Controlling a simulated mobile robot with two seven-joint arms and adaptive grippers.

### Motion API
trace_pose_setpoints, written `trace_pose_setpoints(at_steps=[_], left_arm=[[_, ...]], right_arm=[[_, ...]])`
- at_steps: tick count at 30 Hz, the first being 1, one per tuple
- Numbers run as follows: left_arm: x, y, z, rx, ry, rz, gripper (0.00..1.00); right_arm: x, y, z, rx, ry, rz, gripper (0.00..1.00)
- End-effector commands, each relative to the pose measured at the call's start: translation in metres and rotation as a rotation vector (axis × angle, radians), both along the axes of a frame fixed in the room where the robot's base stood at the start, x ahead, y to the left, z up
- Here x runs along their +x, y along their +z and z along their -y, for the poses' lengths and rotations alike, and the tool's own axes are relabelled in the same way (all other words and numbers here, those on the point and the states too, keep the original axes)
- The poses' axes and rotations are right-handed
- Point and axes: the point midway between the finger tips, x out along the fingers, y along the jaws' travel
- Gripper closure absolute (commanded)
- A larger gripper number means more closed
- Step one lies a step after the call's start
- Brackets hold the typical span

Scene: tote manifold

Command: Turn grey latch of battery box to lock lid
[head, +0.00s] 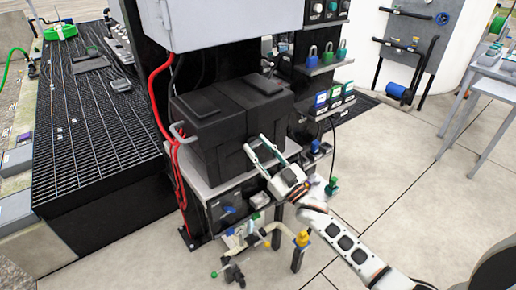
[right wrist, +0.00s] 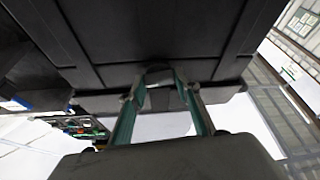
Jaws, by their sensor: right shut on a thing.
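The black battery box (head: 220,140) stands on a grey stand, and its dark lid (head: 225,98) is down on top. My right gripper (head: 256,143) reaches the box's front right side from the lower right. In the right wrist view its two teal fingers (right wrist: 162,82) are on either side of a dark grey latch (right wrist: 160,70) at the lid's edge, shut on it with a gap the width of the latch. The fingers hide part of the latch, so its exact turn cannot be told. My left gripper is not in view.
A grey bent handle (head: 179,132) and red cables (head: 178,185) are at the box's left. A grey cabinet (head: 225,22) hangs above. Padlocks (head: 328,53) and small devices (head: 335,97) sit on shelves to the right. Valves and pipes (head: 262,236) are below.

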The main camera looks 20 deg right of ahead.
Motion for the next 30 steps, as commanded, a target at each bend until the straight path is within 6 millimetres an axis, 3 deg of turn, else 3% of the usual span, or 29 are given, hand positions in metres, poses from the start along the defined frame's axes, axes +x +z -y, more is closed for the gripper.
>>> trace_pose_setpoints(at_steps=[14, 30], left_arm=[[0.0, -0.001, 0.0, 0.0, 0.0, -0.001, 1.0], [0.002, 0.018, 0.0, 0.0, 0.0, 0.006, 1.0]], right_arm=[[0.0, 0.001, 0.002, -0.421, 0.001, 0.152, 0.9], [0.001, 0.004, 0.003, -0.902, 0.0, 0.327, 0.9]])
